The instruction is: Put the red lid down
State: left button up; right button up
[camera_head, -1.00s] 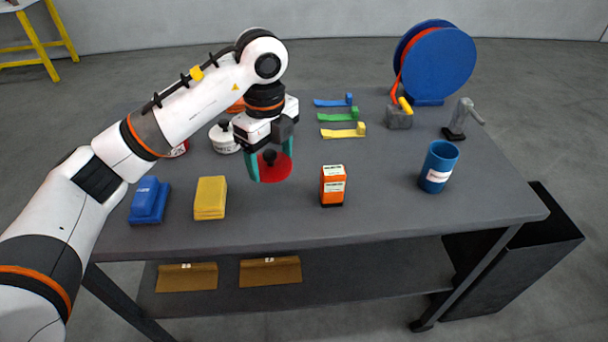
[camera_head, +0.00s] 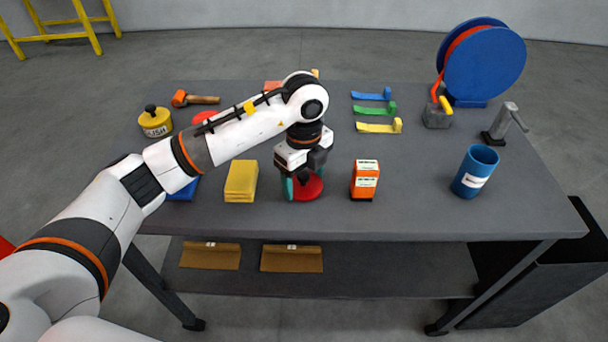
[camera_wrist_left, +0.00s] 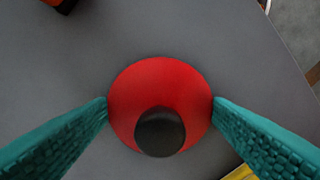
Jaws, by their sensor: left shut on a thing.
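The red lid (camera_head: 310,188) is a round disc with a black knob. It is at the front middle of the table, between the yellow block and the orange box. My left gripper (camera_head: 302,188) points down over it, with its teal fingers at the lid's sides. In the left wrist view the lid (camera_wrist_left: 190,88) sits between both fingertips (camera_wrist_left: 160,104), which touch its rim. The gripper is shut on the lid. The lid is at or very near the tabletop; I cannot tell whether it touches. My right gripper is not in view.
A yellow block (camera_head: 241,181) lies left of the lid, and an orange box (camera_head: 365,180) stands to its right. A blue cup (camera_head: 475,171) is farther right. A yellow tin (camera_head: 155,122) and a hammer (camera_head: 195,99) are at the back left. The table's front strip (camera_head: 330,222) is clear.

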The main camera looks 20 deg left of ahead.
aim_at(304, 174)
pick_arm(q)
jog(key=o, duration=1)
notch_tip(304, 174, up, 12)
jog(key=shift+r, duration=0.15)
